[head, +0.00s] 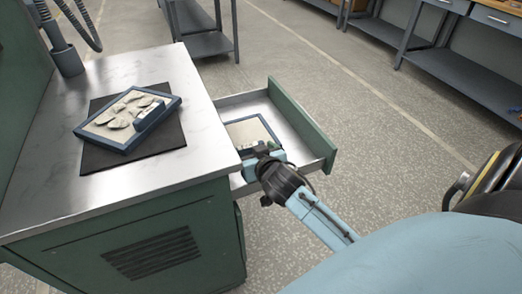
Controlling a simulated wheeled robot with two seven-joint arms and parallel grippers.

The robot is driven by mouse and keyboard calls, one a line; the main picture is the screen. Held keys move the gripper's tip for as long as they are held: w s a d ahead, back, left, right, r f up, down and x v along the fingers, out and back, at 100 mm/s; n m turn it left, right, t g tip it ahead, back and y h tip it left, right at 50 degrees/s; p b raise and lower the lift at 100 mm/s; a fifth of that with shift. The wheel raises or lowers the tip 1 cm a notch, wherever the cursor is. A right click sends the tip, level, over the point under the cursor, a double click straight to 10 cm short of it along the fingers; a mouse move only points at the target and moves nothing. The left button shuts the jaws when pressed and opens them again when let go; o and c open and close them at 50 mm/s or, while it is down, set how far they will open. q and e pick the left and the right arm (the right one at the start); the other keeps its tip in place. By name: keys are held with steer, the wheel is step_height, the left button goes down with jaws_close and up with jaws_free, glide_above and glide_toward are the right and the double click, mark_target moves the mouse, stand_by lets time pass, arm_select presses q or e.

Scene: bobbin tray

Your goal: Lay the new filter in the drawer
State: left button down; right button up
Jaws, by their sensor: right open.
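The green-fronted drawer (306,127) is pulled out from the right side of the green cabinet. A clean, cream filter with a blue frame (248,131) lies inside the drawer, its near part hidden by my right gripper. My right gripper (262,151) is open at the near edge of this filter; I cannot tell whether it touches it. A second blue-framed filter (109,131), covered with grey clumps, lies on a dark mat (160,139) on the cabinet top. My left gripper is not in view.
The metal cabinet top (56,198) is bare around the mat. A hose and post (66,52) stand at its far left corner. Grey shelves (206,43) and workbenches (446,52) stand at the back. Open floor (385,145) lies right of the drawer.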

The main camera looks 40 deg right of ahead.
steer(key=p+v, duration=0.2)
steer(key=v, duration=0.7)
steer(key=shift+s+r, duration=0.1)
steer(key=shift+s, duration=0.05)
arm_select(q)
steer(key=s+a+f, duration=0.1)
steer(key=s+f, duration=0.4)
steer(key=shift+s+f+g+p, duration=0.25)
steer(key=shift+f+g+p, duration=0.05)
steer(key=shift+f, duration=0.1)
arm_select(e)
steer(key=shift+v, duration=0.8)
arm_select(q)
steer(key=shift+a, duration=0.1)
arm_select(e)
steer(key=shift+a, duration=0.1)
